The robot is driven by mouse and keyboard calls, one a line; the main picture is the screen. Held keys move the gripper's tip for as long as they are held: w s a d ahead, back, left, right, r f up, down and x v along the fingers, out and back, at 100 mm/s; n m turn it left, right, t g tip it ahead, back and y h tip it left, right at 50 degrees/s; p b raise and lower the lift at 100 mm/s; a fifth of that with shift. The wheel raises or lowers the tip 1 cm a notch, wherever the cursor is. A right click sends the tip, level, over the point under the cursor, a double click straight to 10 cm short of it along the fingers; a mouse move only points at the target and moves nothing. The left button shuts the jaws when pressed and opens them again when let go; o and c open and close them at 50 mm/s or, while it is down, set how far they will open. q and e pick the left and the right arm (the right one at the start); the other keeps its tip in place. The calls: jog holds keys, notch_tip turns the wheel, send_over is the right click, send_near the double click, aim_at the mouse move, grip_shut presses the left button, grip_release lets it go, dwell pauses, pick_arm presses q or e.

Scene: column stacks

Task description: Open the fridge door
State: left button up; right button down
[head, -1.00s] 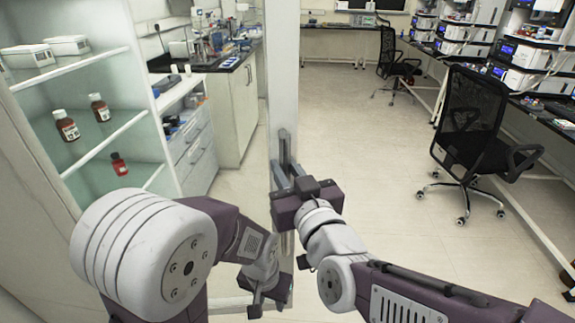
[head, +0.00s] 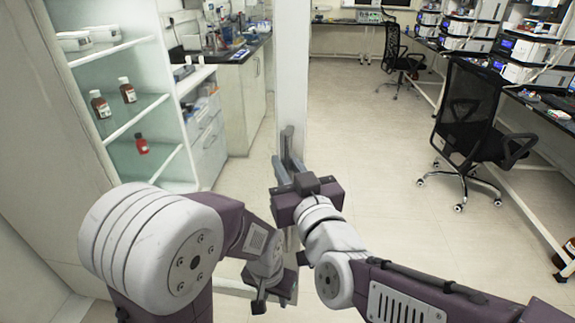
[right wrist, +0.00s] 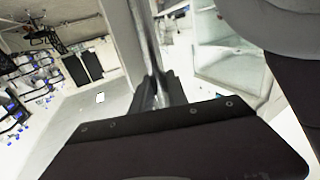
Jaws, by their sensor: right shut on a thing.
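The fridge (head: 105,140) stands open at the left of the head view, its shelves showing. Its white door (head: 292,70) stands swung out, nearly edge-on, in the middle. My right gripper (head: 291,172) is shut on the door's grey upright handle (head: 287,140). In the right wrist view the handle (right wrist: 148,45) runs down between the fingers of this gripper (right wrist: 160,92). My left gripper (head: 272,288) is low in the head view, near the door's bottom edge. Its fingers are too unclear to tell whether they are open.
Brown bottles (head: 100,104), a red bottle (head: 142,145) and white boxes (head: 75,41) stand on the fridge shelves. A lab bench (head: 240,85) lies beyond. A black chair (head: 470,130) and equipment benches stand at the right. The floor (head: 365,120) between is clear.

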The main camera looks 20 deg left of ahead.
jog(key=shift+r, duration=0.1)
jog(key=c, duration=1.3)
grip_release()
jog(key=shift+a, duration=0.15)
jog(key=p+v, duration=0.1)
jog(key=v, duration=0.8)
jog(key=shift+s, duration=0.1)
